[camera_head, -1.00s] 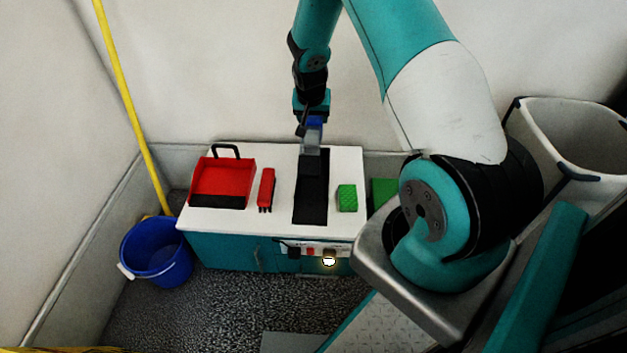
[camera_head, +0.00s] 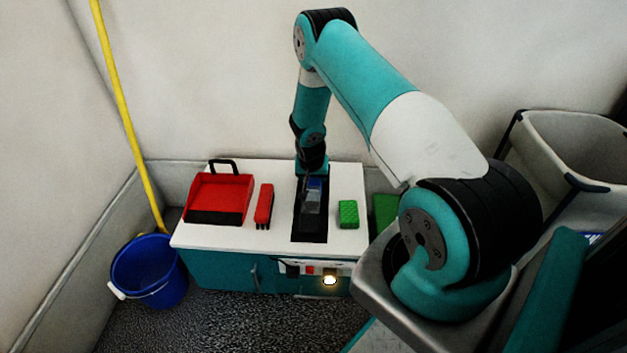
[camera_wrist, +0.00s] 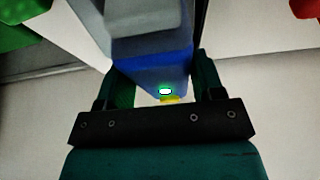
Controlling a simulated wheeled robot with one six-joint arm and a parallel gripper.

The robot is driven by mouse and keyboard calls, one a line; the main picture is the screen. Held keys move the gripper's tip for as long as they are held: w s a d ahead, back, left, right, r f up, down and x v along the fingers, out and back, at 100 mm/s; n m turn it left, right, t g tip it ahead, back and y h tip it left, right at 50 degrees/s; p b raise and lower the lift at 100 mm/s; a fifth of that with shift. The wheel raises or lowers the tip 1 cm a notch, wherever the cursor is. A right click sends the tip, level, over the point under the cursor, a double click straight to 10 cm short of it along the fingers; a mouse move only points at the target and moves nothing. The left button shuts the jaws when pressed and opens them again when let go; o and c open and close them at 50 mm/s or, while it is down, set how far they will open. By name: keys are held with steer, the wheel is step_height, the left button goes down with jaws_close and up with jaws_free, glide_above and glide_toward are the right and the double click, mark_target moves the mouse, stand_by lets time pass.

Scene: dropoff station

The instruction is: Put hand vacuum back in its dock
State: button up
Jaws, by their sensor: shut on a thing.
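The hand vacuum has a blue and grey body and shows in the head view (camera_head: 313,197), low over the black dock (camera_head: 310,232) on the white cabinet top. In the wrist view the hand vacuum (camera_wrist: 150,50) fills the upper middle, with a small green-white light and a yellow spot near its blue end. My gripper (camera_head: 312,177) comes down from above and is shut on the vacuum; its fingers (camera_wrist: 160,88) stand on either side of the blue part. Whether the vacuum touches the dock is hidden.
A red dustpan (camera_head: 220,197) and a red brush (camera_head: 264,205) lie left of the dock. A green sponge (camera_head: 348,213) lies close on its right. A blue bucket (camera_head: 150,270) and a yellow pole (camera_head: 128,120) stand left of the cabinet (camera_head: 220,268). A grey bin (camera_head: 570,150) is at right.

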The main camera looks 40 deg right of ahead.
steer(key=shift+w+f, duration=0.1)
steer(key=shift+f, duration=0.45)
steer(key=shift+f, duration=0.15)
steer(key=o, duration=0.9)
steer(key=shift+o, duration=0.2)
